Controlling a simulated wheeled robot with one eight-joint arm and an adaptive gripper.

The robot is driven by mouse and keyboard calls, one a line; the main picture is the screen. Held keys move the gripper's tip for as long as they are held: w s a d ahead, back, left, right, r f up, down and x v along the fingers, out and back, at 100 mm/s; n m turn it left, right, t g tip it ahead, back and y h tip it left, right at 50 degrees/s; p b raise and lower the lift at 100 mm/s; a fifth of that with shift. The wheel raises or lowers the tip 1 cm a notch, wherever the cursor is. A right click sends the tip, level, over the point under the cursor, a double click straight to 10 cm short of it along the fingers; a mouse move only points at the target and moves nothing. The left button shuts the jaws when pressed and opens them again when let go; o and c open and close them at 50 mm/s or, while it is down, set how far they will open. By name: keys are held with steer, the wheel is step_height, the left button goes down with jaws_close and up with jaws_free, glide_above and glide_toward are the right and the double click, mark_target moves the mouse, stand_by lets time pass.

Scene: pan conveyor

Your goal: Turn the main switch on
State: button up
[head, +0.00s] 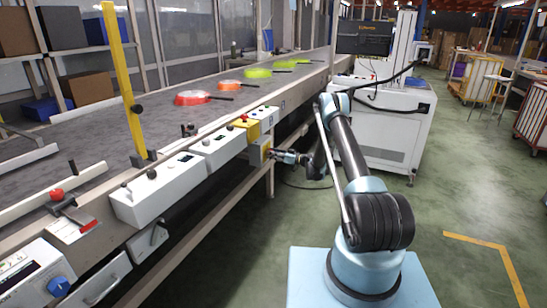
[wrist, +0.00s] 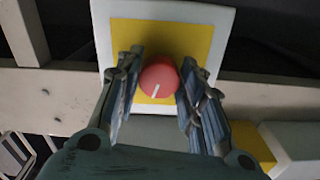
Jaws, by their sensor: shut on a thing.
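The main switch is a round red knob (wrist: 158,79) with a short white mark, which points down and slightly left in the wrist view. It sits on a yellow plate (wrist: 158,33) with a white surround (wrist: 101,32). My gripper (wrist: 158,82) has one finger on each side of the knob and is shut on it. In the head view my gripper (head: 273,153) reaches left to a yellow switch box (head: 257,150) on the conveyor's side. The knob is hard to make out there, at the fingertips.
The conveyor belt (head: 120,132) carries a red pan (head: 192,98), an orange pan (head: 229,85) and green pans (head: 258,72). White control boxes (head: 158,194) and a yellow box with a red button (head: 243,122) line its edge. A white cabinet (head: 380,130) stands behind my arm.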

steer(key=m, duration=1.3)
steer(key=shift+r, duration=0.1)
stand_by(0.3)
steer(key=o, duration=1.1)
steer(key=shift+c, duration=0.2)
steer(key=v, duration=1.2)
